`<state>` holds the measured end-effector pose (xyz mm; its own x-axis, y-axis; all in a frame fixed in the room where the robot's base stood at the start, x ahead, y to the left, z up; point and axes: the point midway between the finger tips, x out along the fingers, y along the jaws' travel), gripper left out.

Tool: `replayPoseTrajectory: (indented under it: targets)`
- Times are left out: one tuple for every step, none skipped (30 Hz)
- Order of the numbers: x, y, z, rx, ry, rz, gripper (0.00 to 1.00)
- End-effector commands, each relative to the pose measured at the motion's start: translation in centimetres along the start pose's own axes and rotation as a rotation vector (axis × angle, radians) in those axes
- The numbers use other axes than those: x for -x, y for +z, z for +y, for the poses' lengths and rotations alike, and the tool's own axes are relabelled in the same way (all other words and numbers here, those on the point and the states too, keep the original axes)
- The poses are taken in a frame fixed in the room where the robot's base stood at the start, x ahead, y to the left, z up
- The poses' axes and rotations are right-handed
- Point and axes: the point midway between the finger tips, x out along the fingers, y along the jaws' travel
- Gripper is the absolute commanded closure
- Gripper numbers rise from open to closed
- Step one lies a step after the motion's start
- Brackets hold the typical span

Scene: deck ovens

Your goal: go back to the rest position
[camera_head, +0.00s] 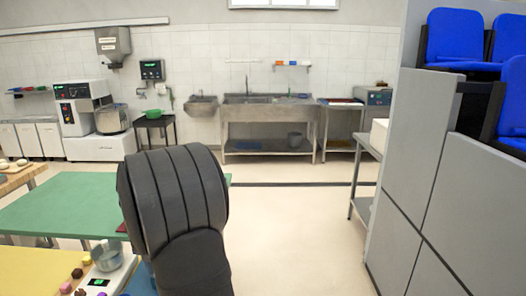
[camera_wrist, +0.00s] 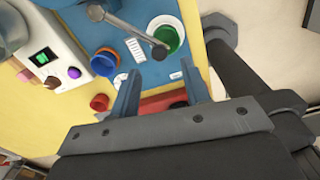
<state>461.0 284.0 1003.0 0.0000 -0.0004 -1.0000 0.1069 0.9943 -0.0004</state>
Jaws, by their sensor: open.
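My gripper (camera_wrist: 162,88) shows in the wrist view with its two blue-grey fingers spread apart and nothing held between them. It is above a blue mat (camera_wrist: 145,75) on a yellow table. A red object (camera_wrist: 163,102) shows below, behind the fingers, partly hidden by the gripper's body. In the head view my dark arm stands in the middle foreground, and the gripper is not seen there.
The wrist view shows a white bowl with green contents (camera_wrist: 167,36), a red cup (camera_wrist: 99,102), a blue cup (camera_wrist: 104,63) and a white device with a green display (camera_wrist: 42,58). A green table (camera_head: 60,205) stands left; grey panels (camera_head: 430,150) rise right. Open floor (camera_head: 290,225) lies between.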

Motion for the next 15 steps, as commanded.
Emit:
replayPoseTrajectory:
  targets:
    - [-1.1,0.0,0.0,0.000,-0.002,0.003,0.57]
    - [-1.7,-0.1,0.0,0.000,-0.003,0.003,0.57]
    - [-2.5,-0.1,0.0,0.000,-0.002,0.003,0.57]
    - [-3.2,-0.1,-0.1,0.000,-0.003,0.004,0.57]
    - [-3.8,-0.1,0.0,0.000,-0.002,0.003,0.57]
    - [-4.5,-0.1,0.0,0.000,-0.002,0.003,0.57]
    - [-5.1,-0.1,0.0,0.000,-0.002,0.003,0.57]
    - [-5.6,-0.1,0.0,-0.003,-0.002,0.003,0.57]
    - [-5.2,-0.3,0.3,-0.034,0.000,0.000,0.57]
    - [-5.2,-0.5,0.5,-0.056,0.000,0.000,0.57]
    - [-5.2,-0.6,0.7,-0.078,0.000,0.000,0.57]
    - [-5.2,-0.8,0.9,-0.106,0.000,0.000,0.57]
    - [-5.2,-0.9,1.0,-0.127,0.000,0.000,0.57]
    - [-5.2,-1.1,1.2,-0.147,0.000,0.000,0.57]
    - [-5.2,-1.2,1.5,-0.174,0.000,0.000,0.57]
